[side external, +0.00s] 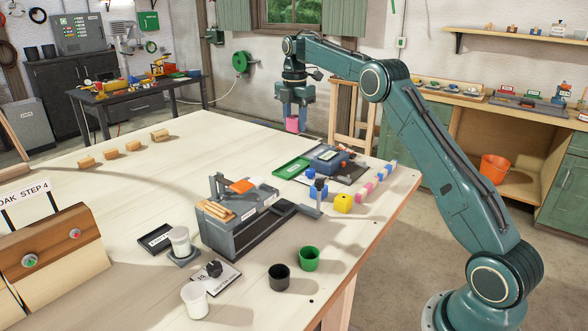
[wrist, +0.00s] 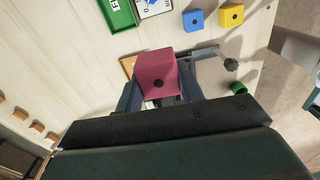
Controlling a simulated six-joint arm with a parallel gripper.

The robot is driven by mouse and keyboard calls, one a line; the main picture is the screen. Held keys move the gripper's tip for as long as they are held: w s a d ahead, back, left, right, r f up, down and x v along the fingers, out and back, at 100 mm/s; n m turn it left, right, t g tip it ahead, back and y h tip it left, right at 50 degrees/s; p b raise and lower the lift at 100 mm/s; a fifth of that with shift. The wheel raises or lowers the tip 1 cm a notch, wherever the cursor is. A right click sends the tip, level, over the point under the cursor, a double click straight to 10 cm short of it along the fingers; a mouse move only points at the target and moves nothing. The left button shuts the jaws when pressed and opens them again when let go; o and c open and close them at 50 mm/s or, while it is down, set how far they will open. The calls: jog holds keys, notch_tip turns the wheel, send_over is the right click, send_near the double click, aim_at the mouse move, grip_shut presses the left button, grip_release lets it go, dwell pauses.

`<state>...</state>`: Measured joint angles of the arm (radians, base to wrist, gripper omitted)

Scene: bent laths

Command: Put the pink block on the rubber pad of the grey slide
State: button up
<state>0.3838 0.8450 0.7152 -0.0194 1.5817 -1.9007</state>
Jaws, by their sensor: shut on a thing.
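My gripper (side external: 293,108) is shut on the pink block (side external: 292,124) and holds it well above the table, near the far edge in the side view. In the wrist view the pink block (wrist: 157,72) sits between the two fingers (wrist: 160,98), with a dark hole on its face. A grey machine (side external: 222,226) stands mid-table, with an orange piece and wooden laths on top and a dark rail beside it. In the wrist view the block covers much of that machine. I cannot make out the rubber pad clearly in either view.
A green tray (side external: 291,168), a blue device (side external: 328,158), a yellow block (side external: 343,203) and small blue blocks lie right of the machine. Black (side external: 279,277) and green (side external: 309,259) cups stand in front. Wooden blocks (side external: 133,145) lie far left; table around them is clear.

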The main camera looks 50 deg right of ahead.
jog(key=shift+a+r, duration=0.1)
jog(key=shift+a, duration=0.05)
jog(key=shift+a+r, duration=0.1)
jog(key=shift+a, duration=0.15)
notch_tip(320, 180, up, 2)
jog(key=r, duration=0.1)
send_over(282, 205)
jog(key=shift+w+f, duration=0.1)
jog(key=shift+f, duration=0.15)
notch_tip(282, 205, down, 16)
jog(key=shift+r, duration=0.15)
dwell(0.3)
jog(key=shift+f, duration=2.15)
jog(key=shift+f, duration=0.1)
